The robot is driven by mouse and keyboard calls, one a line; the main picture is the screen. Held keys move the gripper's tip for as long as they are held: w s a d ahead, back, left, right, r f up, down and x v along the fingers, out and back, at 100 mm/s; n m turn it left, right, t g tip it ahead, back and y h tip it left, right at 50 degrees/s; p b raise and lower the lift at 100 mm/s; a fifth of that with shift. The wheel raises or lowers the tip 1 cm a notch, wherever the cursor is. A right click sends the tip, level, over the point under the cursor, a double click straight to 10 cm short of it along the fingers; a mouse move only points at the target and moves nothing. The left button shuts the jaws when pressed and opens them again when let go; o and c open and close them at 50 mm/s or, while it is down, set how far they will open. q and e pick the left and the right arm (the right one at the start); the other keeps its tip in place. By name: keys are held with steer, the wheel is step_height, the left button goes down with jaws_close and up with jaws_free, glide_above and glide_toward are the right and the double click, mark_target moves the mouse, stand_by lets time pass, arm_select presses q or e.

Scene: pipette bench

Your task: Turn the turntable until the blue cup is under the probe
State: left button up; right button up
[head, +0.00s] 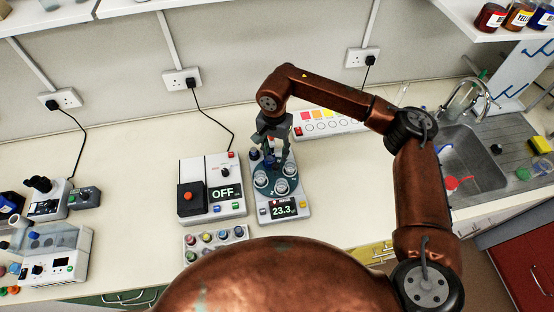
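The round dark teal turntable (270,187) sits on a pale instrument with a display reading about 23.3. Several small pale cups (260,180) stand on its near and right parts. A small blue item (254,155) shows at its far left edge; I cannot tell if it is the blue cup. My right gripper (272,152) points down over the far part of the turntable. Its fingertips are small and dark against the turntable, so I cannot tell whether they are apart or touch anything. The probe is not clearly seen near the gripper. My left gripper is out of view.
Left of the turntable stands a white box (226,192) with a red button and an "OFF" display. A rack of coloured caps (216,239) lies in front of it. A strip with coloured squares (325,121) lies behind. A sink (470,165) is at right.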

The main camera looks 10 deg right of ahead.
mark_target(275, 165)
step_height(275, 165, down, 8)
steer(key=shift+d+r+p, duration=0.1)
steer(key=shift+r+p, duration=0.15)
steer(key=shift+p, duration=0.25)
steer(key=shift+c, duration=0.6)
jaws_close()
